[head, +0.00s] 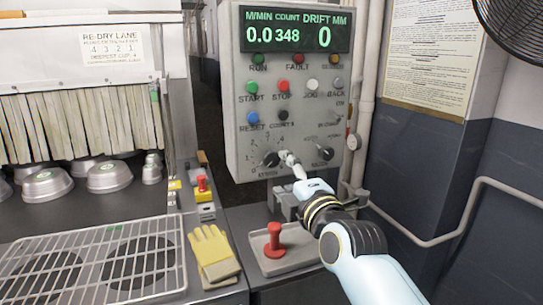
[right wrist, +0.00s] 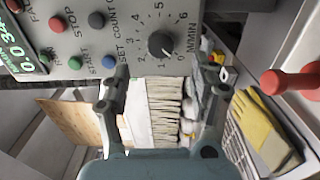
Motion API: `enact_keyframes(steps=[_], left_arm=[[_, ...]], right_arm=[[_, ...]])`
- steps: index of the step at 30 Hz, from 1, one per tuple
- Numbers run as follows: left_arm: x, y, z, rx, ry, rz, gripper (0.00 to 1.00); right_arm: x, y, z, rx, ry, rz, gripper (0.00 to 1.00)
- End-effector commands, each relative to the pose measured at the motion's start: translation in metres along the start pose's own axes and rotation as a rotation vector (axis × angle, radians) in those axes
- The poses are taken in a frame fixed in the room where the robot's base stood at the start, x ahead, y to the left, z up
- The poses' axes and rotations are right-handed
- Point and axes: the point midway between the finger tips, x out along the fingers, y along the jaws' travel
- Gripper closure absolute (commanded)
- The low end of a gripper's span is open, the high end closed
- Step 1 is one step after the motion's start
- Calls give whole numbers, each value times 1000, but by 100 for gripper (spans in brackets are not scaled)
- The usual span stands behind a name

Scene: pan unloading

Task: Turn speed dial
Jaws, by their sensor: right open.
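The speed dial (head: 270,159) is a dark round knob at the lower left of the grey control panel (head: 236,100), with a numbered scale around it marked M/MIN. It also shows in the right wrist view (right wrist: 161,44), its light pointer mark near the low end of the scale. My right gripper (head: 289,160) is just in front of the panel, beside the dial in the head view. In the right wrist view its two fingers (right wrist: 172,72) are spread and empty, with the dial beyond the gap between them. I see no contact. My left gripper is out of view.
The display (head: 297,30) reads 0.0, 348 and 0. Coloured buttons and another knob (head: 322,153) sit near the dial. Below are a red-handled piece (head: 274,239) in a tray, yellow gloves (head: 212,250) and a wire rack (head: 100,270). Metal pans (head: 108,176) stand left.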

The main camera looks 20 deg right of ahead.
Motion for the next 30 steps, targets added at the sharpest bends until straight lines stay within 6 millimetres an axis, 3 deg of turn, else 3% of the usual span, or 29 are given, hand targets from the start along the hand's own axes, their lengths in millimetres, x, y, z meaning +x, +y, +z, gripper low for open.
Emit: enact_keyframes(steps=[6, 12, 24, 30], left_arm=[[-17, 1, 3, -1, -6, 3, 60], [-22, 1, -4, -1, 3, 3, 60], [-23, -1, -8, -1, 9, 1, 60], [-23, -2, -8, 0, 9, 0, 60]], right_arm=[[45, 4, 0, 0, 1, 0, 38], [71, 1, 0, 3, 1, 0, 38], [79, 0, 0, 2, 0, 0, 38], [78, 0, 0, 2, 0, 0, 64]])
